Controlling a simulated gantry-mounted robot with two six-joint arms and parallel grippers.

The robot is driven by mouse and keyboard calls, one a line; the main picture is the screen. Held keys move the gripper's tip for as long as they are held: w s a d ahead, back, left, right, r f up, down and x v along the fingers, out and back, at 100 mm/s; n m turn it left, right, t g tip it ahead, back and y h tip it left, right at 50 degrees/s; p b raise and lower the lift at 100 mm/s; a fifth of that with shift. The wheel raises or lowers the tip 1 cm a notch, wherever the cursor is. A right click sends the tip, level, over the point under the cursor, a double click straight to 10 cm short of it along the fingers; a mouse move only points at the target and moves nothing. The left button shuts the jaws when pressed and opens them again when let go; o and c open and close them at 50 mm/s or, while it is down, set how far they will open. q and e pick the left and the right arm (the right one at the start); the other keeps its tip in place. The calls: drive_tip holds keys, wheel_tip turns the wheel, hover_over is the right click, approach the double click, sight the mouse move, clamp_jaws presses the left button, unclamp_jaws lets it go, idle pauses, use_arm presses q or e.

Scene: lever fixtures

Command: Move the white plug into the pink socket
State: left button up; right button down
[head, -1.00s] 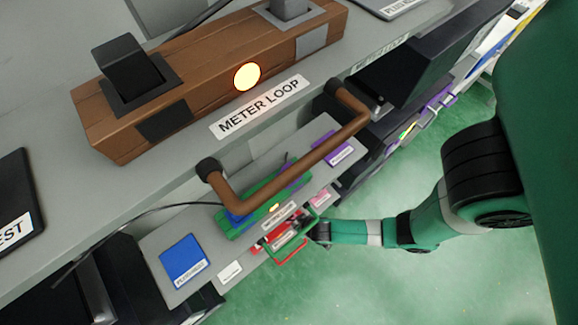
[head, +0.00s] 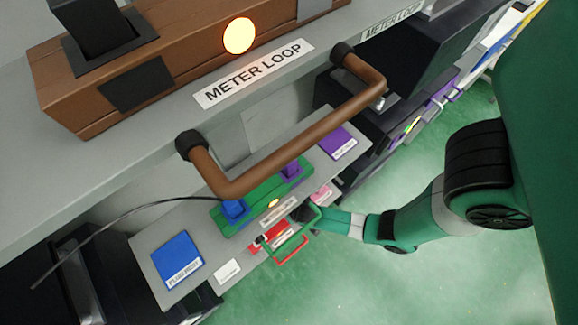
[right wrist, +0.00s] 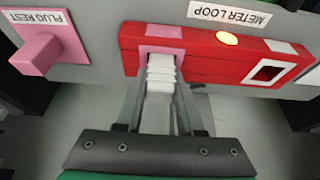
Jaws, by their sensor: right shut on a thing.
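In the right wrist view, the white plug (right wrist: 161,75) is between the two fingers of my right gripper (right wrist: 160,108), which is shut on it. The plug's far end meets the pink-framed socket (right wrist: 160,31) at the left end of the red fixture (right wrist: 215,62). The plug hides the opening, so I cannot tell how deep it sits. In the head view, my right gripper (head: 309,214) reaches in from the right to the small red fixture (head: 270,233), where the plug is too small to make out. My left gripper is not in view.
A white-framed socket (right wrist: 267,71) is empty. A pink block (right wrist: 36,53) stands on a plug rest panel at left. In the head view, a brown handle (head: 300,140) overhangs a green fixture (head: 265,203). A black cable (head: 110,220) runs left. Green floor lies open at lower right.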

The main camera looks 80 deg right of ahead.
drive_tip(key=c, duration=0.5)
unclamp_jaws()
drive_tip(key=shift+f, duration=0.1)
drive_tip(key=p+v, duration=0.4)
drive_tip(key=v, duration=0.2)
drive_tip(key=shift+w+d, duration=0.1)
drive_tip(key=shift+w, duration=0.05)
drive_tip(key=shift+s+a+f+p, duration=0.1)
drive_tip(key=shift+s+a+p, duration=0.5)
drive_tip(key=shift+s+a, duration=0.8)
drive_tip(key=shift+s+a+f+p, duration=0.1)
drive_tip(key=shift+s+a+p, duration=0.55)
drive_tip(key=shift+s+a, duration=0.75)
drive_tip(key=shift+s+a+f+p, duration=0.1)
drive_tip(key=shift+s+a+p, duration=0.5)
drive_tip(key=shift+s+a, duration=0.8)
drive_tip(key=shift+s+d, duration=0.35)
drive_tip(key=shift+s, duration=0.05)
